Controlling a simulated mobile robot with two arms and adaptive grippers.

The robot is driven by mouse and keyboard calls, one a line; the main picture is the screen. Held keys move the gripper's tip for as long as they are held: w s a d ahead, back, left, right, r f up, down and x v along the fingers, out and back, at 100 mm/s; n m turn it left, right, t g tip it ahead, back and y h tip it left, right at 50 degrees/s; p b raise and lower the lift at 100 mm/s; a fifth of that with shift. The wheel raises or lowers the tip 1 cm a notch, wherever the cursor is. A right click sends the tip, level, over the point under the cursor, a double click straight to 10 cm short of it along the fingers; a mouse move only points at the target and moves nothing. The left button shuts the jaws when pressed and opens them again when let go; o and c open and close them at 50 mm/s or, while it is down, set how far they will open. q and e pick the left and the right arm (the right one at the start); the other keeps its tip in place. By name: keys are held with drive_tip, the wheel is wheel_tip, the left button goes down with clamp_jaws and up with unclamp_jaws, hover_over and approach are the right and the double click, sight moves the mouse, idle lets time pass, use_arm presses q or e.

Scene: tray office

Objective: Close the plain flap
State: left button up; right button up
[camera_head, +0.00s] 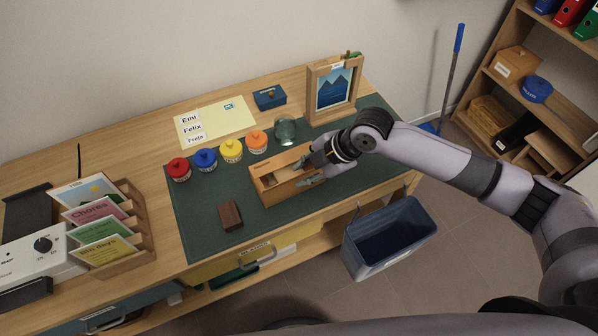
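An open light-wood box (268,195) sits on the green mat, its inside partly visible. I cannot tell for certain which part in view is the plain flap; no panel is clearly recognisable as it. My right gripper (303,173) is at the right end of the box, with its dark fingers apart, one toward the far side and one toward the near side. The gripper hides that end of the box, and I cannot tell whether it touches it. No object shows between the fingers. My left gripper is not in view.
A dark brown block (230,215) lies left of the box. Several coloured jars (231,151), a glass (285,130) and a picture frame (313,95) stand behind. A blue bin (390,250) is at the desk's front right. The mat (195,225) is clear at its left.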

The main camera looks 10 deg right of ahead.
sight(298, 177)
drive_tip(key=shift+x, duration=1.4)
drive_tip(key=shift+c, duration=0.2)
drive_tip(key=shift+r, duration=0.1)
clamp_jaws()
